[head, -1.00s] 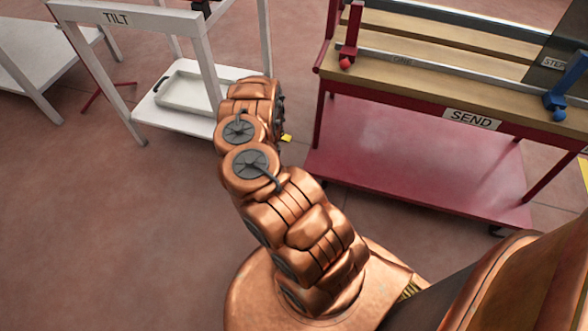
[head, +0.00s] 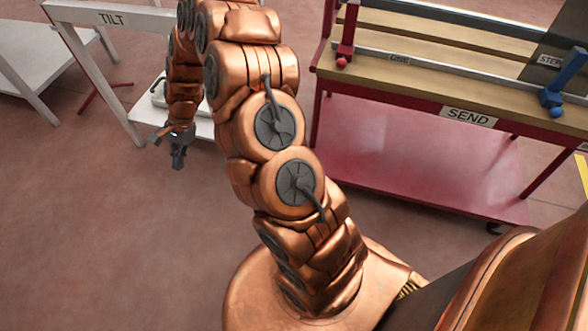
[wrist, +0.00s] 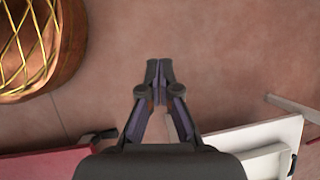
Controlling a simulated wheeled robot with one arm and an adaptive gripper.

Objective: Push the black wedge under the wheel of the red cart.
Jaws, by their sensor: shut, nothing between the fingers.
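The red cart (head: 415,150) stands at the right in the head view, with a dark caster wheel (head: 493,228) at its near right corner. Its red edge also shows at the lower left of the wrist view (wrist: 40,164), with a dark part beside it that may be a wheel. I cannot make out the black wedge in either current view; my arm covers the floor by the cart's left end. My gripper (head: 178,163) points down over bare floor, left of the cart and in front of the white frame. In the wrist view its fingertips (wrist: 160,64) meet, empty.
The white TILT frame (head: 90,60) stands behind my gripper, with a low shelf and tray; its white shelf shows in the wrist view (wrist: 260,135). A wooden bench top (head: 400,60) labelled SEND is on the red cart. Floor at the left front is clear.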

